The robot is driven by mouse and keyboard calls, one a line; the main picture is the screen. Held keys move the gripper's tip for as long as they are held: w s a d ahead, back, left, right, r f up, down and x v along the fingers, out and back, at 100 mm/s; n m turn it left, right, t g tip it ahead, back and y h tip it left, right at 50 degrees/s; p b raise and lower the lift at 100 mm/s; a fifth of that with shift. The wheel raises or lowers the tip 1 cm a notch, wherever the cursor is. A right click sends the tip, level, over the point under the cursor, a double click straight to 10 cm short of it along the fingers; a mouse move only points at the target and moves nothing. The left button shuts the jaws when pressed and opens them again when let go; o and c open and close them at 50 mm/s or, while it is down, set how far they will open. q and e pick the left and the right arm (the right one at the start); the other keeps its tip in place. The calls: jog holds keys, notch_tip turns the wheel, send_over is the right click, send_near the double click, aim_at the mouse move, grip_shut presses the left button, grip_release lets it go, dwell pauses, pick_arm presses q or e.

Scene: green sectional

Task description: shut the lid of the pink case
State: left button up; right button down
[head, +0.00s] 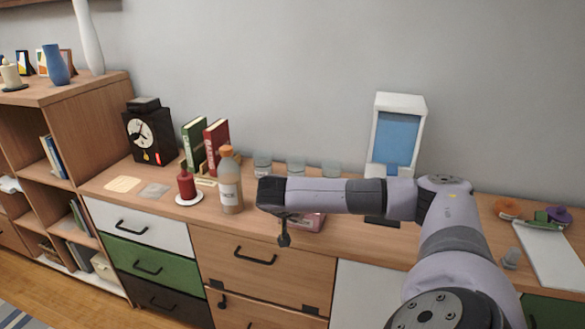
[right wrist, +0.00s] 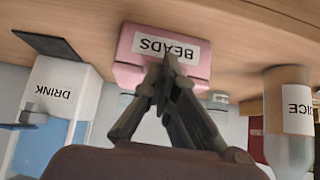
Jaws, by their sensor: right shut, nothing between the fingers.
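The pink case (head: 311,224), labelled BEADS, stands on the wooden sideboard top, mostly hidden behind my right arm in the head view. In the right wrist view, which is upside down, the pink case (right wrist: 192,66) is straight ahead, its labelled front facing me. My gripper's fingers cover part of it, and I cannot tell how its lid stands. My right gripper (head: 284,240) is shut and empty, in front of the case and left of its visible part in the head view. Its fingertips (right wrist: 168,62) overlap the label in the wrist view; contact is unclear. My left gripper is out of view.
A juice bottle (head: 230,186) and a red candle (head: 186,186) stand left of my right gripper. Several glass jars (head: 296,167) are behind my arm. A drink dispenser (head: 397,138) stands at the back right. A black clock (head: 150,134) and books (head: 216,142) are further left.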

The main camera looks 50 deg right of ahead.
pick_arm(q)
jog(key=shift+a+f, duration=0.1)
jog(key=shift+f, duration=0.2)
pick_arm(e)
jog(key=shift+f, duration=0.2)
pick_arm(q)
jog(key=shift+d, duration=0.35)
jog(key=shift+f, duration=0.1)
pick_arm(e)
jog(key=shift+d, duration=0.1)
jog(key=shift+w+d+f+b, duration=0.1)
jog(key=shift+d+f+b, duration=0.2)
jog(key=shift+d+b, duration=0.2)
jog(key=shift+r+p, duration=0.45)
jog(key=shift+r, duration=0.05)
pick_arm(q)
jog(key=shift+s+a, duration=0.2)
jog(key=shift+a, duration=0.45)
pick_arm(e)
jog(key=s+a, duration=0.3)
jog(key=a, duration=0.6)
